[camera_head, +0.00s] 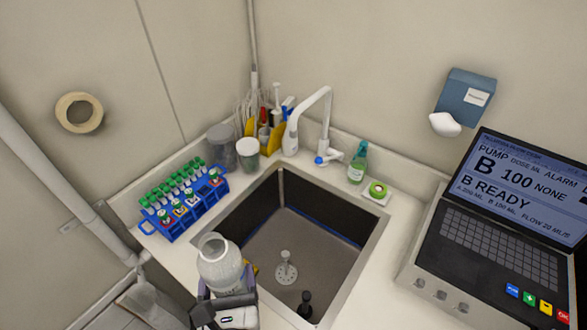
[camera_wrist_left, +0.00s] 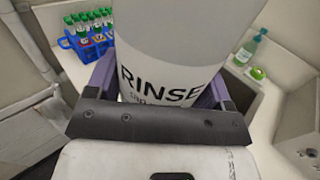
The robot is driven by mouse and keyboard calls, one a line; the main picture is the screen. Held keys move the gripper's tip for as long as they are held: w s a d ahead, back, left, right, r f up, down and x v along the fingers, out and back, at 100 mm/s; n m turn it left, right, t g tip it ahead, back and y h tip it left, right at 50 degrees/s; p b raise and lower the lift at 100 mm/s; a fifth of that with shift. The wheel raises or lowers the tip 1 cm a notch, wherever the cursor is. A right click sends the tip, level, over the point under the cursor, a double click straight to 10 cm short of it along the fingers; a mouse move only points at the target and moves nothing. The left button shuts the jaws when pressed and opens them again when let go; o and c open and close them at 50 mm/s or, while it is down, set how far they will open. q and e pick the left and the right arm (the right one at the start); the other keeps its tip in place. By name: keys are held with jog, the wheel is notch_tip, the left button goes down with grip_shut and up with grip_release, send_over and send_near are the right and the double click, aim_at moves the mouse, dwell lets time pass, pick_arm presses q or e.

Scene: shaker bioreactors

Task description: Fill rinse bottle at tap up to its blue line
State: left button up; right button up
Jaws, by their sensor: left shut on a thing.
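The white rinse bottle (camera_head: 219,262) stands upright in my left gripper (camera_head: 229,303), at the left front edge of the sink. In the left wrist view the bottle (camera_wrist_left: 172,50) fills the middle, with "RINSE" lettering facing me, and the purple-sided jaws of my left gripper (camera_wrist_left: 160,92) are shut around it. The blue line on the bottle cannot be made out. The white tap (camera_head: 318,118) with a blue-marked handle stands at the back of the sink (camera_head: 341,248), apart from the bottle. No water stream is visible. My right gripper is not in view.
A blue rack (camera_head: 201,208) of green-capped tubes stands left of the sink. Cups (camera_head: 222,148) and a yellow holder stand behind it. A pump console (camera_head: 487,240) fills the right. The basin is mostly open.

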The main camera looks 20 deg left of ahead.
aim_at(214, 293)
pick_arm(q)
jog(key=shift+s+r+p, duration=0.3)
jog(key=shift+s+p, duration=0.15)
jog(key=shift+s, duration=0.15)
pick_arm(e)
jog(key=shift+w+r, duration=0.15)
pick_arm(q)
jog(key=shift+s+r+p, duration=0.15)
jog(key=shift+s+p, duration=0.4)
jog(key=shift+p, duration=0.15)
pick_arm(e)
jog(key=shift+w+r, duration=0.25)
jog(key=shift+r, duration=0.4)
pick_arm(q)
jog(key=shift+s+d+r+p, duration=0.1)
jog(key=shift+s+r+p, duration=0.05)
jog(key=shift+s+p, duration=0.9)
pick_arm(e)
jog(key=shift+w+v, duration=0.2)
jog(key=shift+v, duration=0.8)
pick_arm(q)
jog(key=shift+s, duration=0.45)
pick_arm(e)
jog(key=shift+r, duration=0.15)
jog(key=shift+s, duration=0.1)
